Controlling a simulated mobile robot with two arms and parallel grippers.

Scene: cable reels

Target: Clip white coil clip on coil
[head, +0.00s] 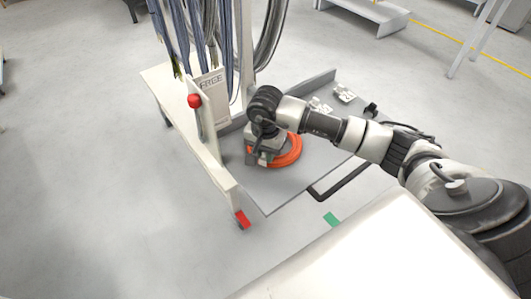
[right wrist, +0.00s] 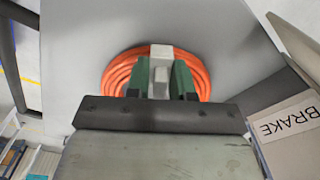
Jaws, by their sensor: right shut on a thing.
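The orange coil (head: 291,151) lies flat on the grey deck of a cart. It also shows in the right wrist view (right wrist: 120,74), partly hidden behind my gripper. My right gripper (head: 262,158) is over the coil's left part in the head view. In the right wrist view its green fingers (right wrist: 161,82) are shut on a white coil clip (right wrist: 160,52). The clip overlaps the middle of the coil in that view; whether it touches the coil or is around it, I cannot tell. My left gripper is not in view.
More white clips (head: 344,93) lie on the grey deck (head: 290,188) behind the coil. A white cart frame with hanging cables (head: 226,45) and a red knob (head: 194,101) stands close on the left. A BRAKE label (right wrist: 287,117) shows in the right wrist view. A black handle bar (head: 335,182) lies at front right.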

